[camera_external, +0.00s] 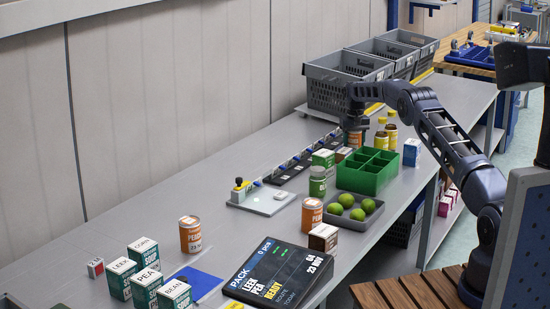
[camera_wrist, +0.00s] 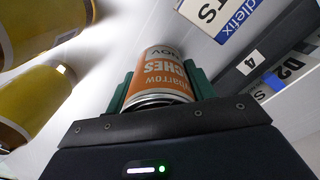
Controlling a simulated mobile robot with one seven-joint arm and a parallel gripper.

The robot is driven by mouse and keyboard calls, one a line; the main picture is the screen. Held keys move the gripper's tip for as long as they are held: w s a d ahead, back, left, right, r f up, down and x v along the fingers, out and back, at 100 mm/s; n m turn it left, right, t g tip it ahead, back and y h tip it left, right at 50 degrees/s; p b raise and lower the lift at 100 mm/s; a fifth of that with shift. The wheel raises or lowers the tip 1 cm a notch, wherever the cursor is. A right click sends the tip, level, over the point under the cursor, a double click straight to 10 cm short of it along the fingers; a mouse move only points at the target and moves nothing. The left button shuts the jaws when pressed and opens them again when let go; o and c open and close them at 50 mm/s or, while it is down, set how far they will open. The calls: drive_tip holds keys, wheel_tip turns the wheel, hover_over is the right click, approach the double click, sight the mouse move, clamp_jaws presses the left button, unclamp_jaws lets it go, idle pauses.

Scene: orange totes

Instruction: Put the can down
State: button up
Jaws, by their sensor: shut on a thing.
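My gripper (camera_external: 355,127) is over the far part of the long grey table, beside the yellow-capped bottles. In the wrist view its two green fingers stand on either side of an orange and white can (camera_wrist: 158,72) lettered as peaches, and it is shut on that can. The can's lower end is nearest the wrist camera. In the outside view the held can is mostly hidden by the gripper, and I cannot tell its height above the table. Two similar orange cans stand upright on the table, one at the left (camera_external: 190,235) and one nearer the middle (camera_external: 311,216).
Yellow bottles (camera_external: 391,133) stand close to the gripper's right; yellow shapes (camera_wrist: 45,95) fill the wrist view's left. A green divided tray (camera_external: 362,181), a grey tray of limes (camera_external: 336,218), a green jar (camera_external: 317,182) and boxes crowd the front. Grey crates (camera_external: 330,95) stand behind.

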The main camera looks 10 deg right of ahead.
drive_tip(key=o, duration=1.2)
drive_tip(key=shift+f, duration=0.1)
